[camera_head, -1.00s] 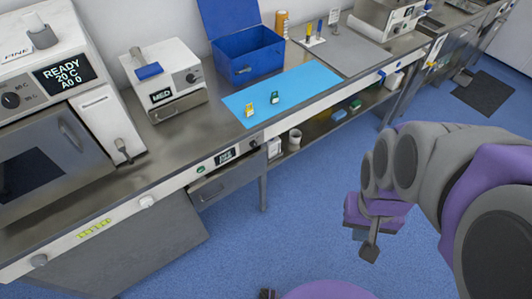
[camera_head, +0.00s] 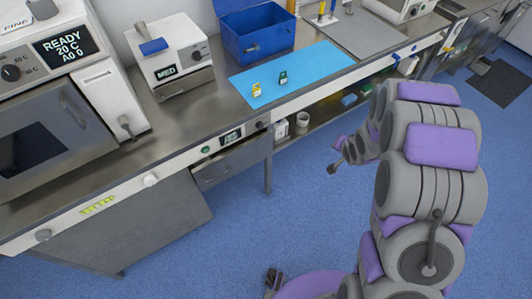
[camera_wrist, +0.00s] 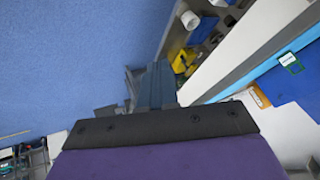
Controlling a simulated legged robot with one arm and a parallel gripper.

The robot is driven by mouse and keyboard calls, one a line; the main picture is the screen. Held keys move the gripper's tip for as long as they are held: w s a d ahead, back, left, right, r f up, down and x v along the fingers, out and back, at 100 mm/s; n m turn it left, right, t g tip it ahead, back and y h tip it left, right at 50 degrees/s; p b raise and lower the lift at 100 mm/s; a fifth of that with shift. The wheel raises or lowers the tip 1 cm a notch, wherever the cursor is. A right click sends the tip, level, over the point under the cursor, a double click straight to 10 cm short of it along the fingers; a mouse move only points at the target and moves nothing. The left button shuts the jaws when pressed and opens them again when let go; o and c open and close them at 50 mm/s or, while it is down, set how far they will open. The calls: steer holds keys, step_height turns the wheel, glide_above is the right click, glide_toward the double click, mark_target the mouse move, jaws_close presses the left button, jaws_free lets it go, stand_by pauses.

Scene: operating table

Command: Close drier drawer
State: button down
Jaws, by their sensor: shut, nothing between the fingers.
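A grey metal drawer (camera_head: 238,160) with a bar handle sits under the counter's front panel, below a small display (camera_head: 231,136) and a green button. I cannot tell from this angle how far it stands out. My gripper (camera_head: 335,166) is right of the drawer, in front of the open lower shelf and apart from the drawer. It looks small and partly hidden behind my arm. In the wrist view my gripper's fingers (camera_wrist: 155,86) are shut and empty, with floor to the left and the bench to the right. The drawer is not clearly seen there.
A bench leg (camera_head: 267,172) stands just right of the drawer. A blue mat (camera_head: 310,65) with a yellow (camera_head: 256,90) and a green item (camera_head: 283,78) lies on the counter. The floor before the bench is clear.

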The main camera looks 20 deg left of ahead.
steer(key=a+f+m+t+y, duration=0.1)
steer(key=a+f+y, duration=0.3)
steer(key=a+f, duration=0.6)
steer(key=m+t+y+b, duration=0.1)
steer(key=m+y+b, duration=0.2)
steer(key=y+b, duration=0.15)
glide_toward(262, 146)
steer(key=shift+y, duration=0.45)
steer(key=w+a+f, duration=0.1)
steer(key=a+f, duration=0.1)
steer(key=w+a+f, duration=0.2)
steer(key=shift+f, duration=0.1)
steer(key=shift+w+a+m, duration=0.3)
steer(key=shift+w+a, duration=0.05)
steer(key=shift+a, duration=0.05)
steer(key=shift+w+a, duration=0.4)
steer(key=shift+w+a+p, duration=0.4)
steer(key=shift+w+a, duration=0.5)
steer(key=shift+a, duration=0.2)
steer(key=shift+a+r, duration=0.1)
steer(key=shift+r, duration=0.1)
steer(key=shift+w, duration=0.15)
